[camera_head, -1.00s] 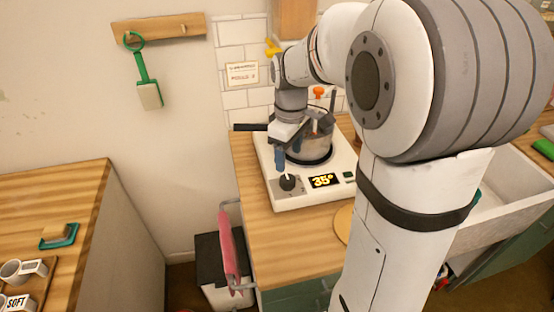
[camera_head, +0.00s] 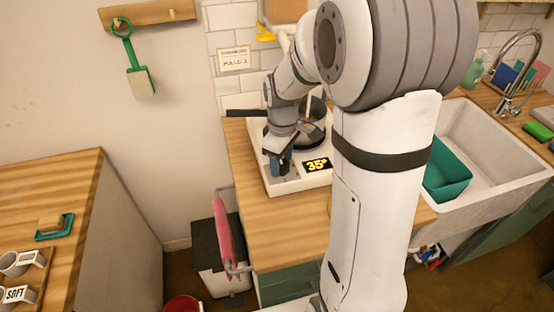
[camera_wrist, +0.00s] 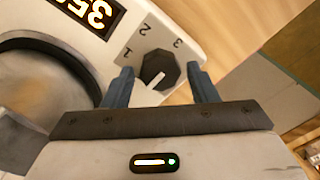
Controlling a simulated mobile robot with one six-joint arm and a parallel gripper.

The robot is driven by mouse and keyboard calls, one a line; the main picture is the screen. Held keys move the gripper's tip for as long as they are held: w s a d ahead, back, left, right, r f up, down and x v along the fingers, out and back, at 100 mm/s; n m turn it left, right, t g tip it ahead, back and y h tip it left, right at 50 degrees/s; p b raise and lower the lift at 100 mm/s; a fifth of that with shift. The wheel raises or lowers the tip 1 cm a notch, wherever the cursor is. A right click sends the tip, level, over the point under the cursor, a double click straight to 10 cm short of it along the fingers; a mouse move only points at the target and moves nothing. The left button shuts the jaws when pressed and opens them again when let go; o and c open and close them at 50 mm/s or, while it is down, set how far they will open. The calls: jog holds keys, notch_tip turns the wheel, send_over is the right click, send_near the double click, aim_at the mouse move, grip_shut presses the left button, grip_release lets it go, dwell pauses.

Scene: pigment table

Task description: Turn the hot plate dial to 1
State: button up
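The white hot plate (camera_head: 262,165) stands on the wooden counter. Its yellow display (camera_head: 318,165) reads 35°. The dark dial (camera_wrist: 159,68) shows in the wrist view with the numbers 1, 2 and 3 around it. Its pale pointer mark aims down and left, away from the printed numbers. My gripper (camera_wrist: 162,88) is open, with one blue finger on each side of the dial. I cannot tell whether the fingers touch it. In the head view my gripper (camera_head: 279,163) is over the dial's corner and hides the dial.
A dark-handled pan (camera_head: 245,113) is on the hot plate, partly hidden by my arm. A sink (camera_head: 490,150) with a teal tub (camera_head: 447,172) is to the right. A pink cloth (camera_head: 224,232) hangs at the counter's left side, above a dark-topped bin (camera_head: 214,262).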

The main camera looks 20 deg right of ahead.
jog(key=c, duration=0.7)
jog(key=shift+a, duration=0.25)
jog(key=shift+c, duration=0.2)
jog(key=shift+d+f+m, duration=0.1)
jog(key=shift+d+m, duration=0.1)
jog(key=shift+m, duration=0.3)
jog(key=m+b, duration=0.1)
jog(key=m, duration=0.3)
jog(key=shift+s+f, duration=0.1)
jog(key=m+b, duration=0.1)
jog(key=m, duration=0.5)
jog(key=shift+m, duration=0.4)
jog(key=o, duration=1)
